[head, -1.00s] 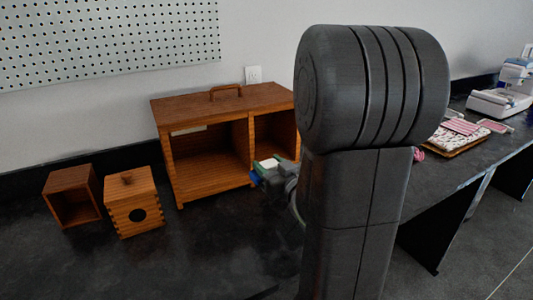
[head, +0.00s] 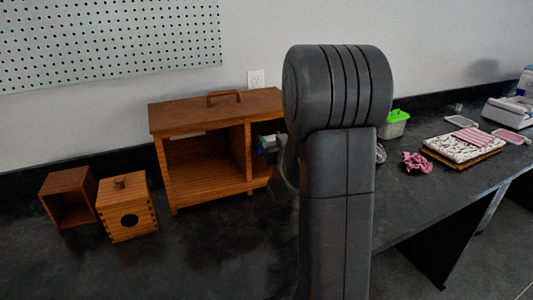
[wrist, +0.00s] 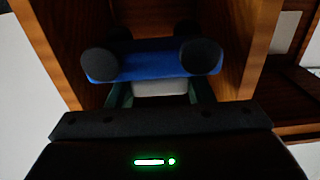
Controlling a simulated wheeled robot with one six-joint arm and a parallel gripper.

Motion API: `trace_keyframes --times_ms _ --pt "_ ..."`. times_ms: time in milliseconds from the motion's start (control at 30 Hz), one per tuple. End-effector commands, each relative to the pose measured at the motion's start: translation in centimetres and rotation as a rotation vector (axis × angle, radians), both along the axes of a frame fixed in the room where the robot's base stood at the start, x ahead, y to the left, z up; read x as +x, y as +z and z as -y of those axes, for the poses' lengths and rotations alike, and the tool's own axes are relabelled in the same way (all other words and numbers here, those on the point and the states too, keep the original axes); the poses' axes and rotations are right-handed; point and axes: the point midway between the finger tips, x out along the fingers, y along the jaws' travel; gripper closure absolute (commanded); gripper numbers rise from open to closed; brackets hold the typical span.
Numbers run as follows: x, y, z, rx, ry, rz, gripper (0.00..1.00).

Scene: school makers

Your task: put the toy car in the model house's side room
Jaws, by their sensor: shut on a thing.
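The model house (head: 185,116) is a wooden box with a handle on top, a wide left room and a narrow right side room. My gripper (head: 273,148) reaches into the opening of the side room. It is shut on the toy car (wrist: 150,62), which has a blue body and black wheels and also shows as a small blue patch in the head view (head: 259,150). In the wrist view the car lies between wooden walls, wheels toward the top of the picture. Whether it touches the room's floor I cannot tell. My arm hides the room's right part.
A small open wooden box (head: 68,198) and a wooden box with a round hole (head: 127,208) stand left of the house. To the right are a green-lidded tub (head: 394,124), a pink scrunchie (head: 416,162) and folded cloths (head: 466,147). The front left counter is clear.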

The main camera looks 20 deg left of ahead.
Motion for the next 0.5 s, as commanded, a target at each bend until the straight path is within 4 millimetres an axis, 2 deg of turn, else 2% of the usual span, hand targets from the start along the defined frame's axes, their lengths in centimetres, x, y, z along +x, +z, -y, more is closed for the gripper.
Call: trace_keyframes --times_ms 33,167,300,500 --pt "0.8 0.1 -1.0 0.001 0.002 0.001 0.77" --pt "2.4 0.0 -2.8 0.001 0.001 -0.001 0.77" --pt "2.3 -2.3 -2.7 -0.002 0.000 -0.003 0.77" --pt "2.3 -3.5 -2.6 0.000 0.000 -0.001 0.77"
